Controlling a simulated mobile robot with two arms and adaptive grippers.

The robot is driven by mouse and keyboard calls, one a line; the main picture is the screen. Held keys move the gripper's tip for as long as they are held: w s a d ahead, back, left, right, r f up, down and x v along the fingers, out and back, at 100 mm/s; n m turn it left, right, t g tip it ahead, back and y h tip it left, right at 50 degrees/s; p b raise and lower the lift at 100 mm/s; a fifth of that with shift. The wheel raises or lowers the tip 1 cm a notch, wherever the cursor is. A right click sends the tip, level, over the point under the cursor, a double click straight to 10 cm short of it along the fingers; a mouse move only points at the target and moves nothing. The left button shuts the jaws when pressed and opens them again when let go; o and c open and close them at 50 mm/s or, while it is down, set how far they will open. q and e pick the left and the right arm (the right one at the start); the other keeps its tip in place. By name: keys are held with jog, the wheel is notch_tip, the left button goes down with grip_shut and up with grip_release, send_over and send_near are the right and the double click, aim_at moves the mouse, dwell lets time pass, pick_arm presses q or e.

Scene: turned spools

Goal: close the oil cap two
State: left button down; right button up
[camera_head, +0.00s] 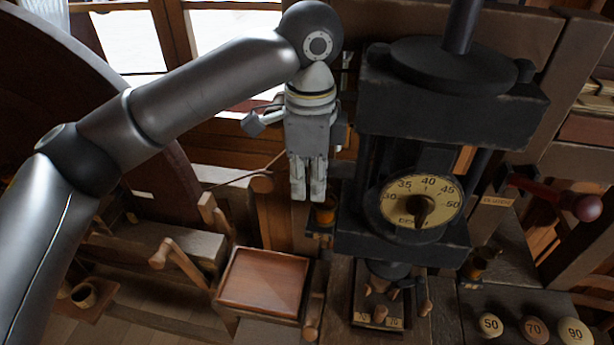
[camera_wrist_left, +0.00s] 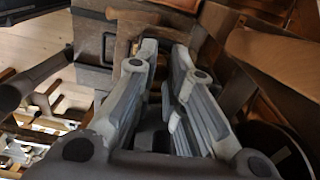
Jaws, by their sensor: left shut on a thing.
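A small brass oil cup (camera_head: 325,213) sits on a dark bracket at the left side of the black press. A second brass oil cup (camera_head: 481,262) is at the press's lower right. Which one is number two I cannot tell. My left gripper (camera_head: 308,196) points down just beside and above the left cup, its fingertips close to it. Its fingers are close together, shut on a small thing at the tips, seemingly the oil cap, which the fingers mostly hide. In the left wrist view the two grey fingers (camera_wrist_left: 163,50) show with a narrow gap. My right gripper is not in view.
The black press carries a yellow dial (camera_head: 421,201) just right of my gripper. A red-knobbed lever (camera_head: 586,207) sticks out at the right. A brown wooden tray (camera_head: 264,281) is below left. Numbered knobs (camera_head: 533,329) stand at the lower right. Wooden posts are close by.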

pick_arm(q)
jog(key=shift+s+d+r+n, duration=0.1)
jog(key=shift+n, duration=0.4)
jog(key=c, duration=1.4)
grip_release()
jog(key=shift+c, duration=0.2)
notch_tip(320, 180, up, 12)
